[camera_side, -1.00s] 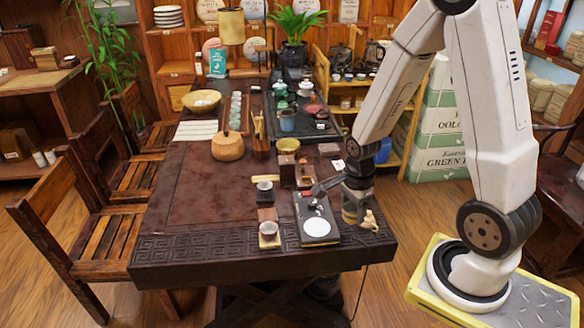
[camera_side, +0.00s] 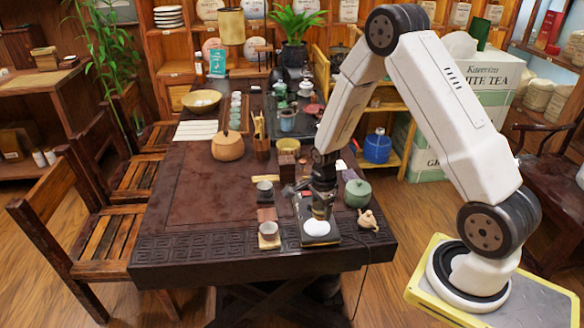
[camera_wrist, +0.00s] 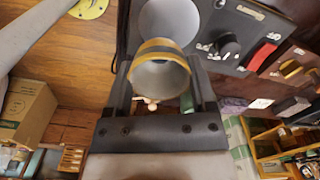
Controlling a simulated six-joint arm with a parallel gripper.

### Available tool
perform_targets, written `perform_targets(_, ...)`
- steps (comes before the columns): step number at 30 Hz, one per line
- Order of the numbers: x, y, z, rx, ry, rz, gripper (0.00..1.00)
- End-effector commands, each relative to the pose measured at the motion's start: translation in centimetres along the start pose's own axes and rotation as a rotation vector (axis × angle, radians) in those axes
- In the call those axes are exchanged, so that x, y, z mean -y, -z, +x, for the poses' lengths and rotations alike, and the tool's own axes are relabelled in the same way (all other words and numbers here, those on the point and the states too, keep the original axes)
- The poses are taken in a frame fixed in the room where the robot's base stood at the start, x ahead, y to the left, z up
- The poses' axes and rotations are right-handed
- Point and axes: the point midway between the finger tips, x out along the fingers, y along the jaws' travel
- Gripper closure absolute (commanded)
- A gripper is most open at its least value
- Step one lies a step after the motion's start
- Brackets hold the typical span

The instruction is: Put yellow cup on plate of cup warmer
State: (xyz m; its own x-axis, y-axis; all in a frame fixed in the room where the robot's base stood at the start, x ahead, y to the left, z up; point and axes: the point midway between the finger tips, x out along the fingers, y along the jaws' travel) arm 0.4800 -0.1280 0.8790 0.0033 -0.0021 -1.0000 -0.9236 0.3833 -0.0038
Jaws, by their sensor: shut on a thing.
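The yellow cup (camera_wrist: 163,75), with a grey band, is between the two fingers of my gripper (camera_wrist: 160,68), which is shut on it. In the side view my gripper (camera_side: 321,200) points down over the cup warmer (camera_side: 333,238), with the cup (camera_side: 320,213) low at its tip. I cannot tell whether the cup touches the plate. The warmer's black knob (camera_wrist: 228,46) and red switch (camera_wrist: 261,56) are to the right.
A small cup on a coaster (camera_side: 269,230) and a dark cup (camera_side: 265,188) stand left of the warmer. A green lidded pot (camera_side: 357,192) and a small clay figure (camera_side: 368,220) stand to its right. The table's left part (camera_side: 195,200) is clear.

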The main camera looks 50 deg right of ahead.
Motion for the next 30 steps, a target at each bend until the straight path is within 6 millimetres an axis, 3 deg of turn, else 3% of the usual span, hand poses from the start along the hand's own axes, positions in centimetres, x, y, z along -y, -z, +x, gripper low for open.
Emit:
perform_targets(14, 0.8, -0.1, 1.1, 0.000, -0.001, 0.000, 0.86)
perform_targets(24, 1.1, -0.2, 3.9, 0.000, -0.001, 0.000, 0.86)
perform_targets(30, 1.1, -0.2, 4.4, 0.000, 0.001, 0.000, 0.86)
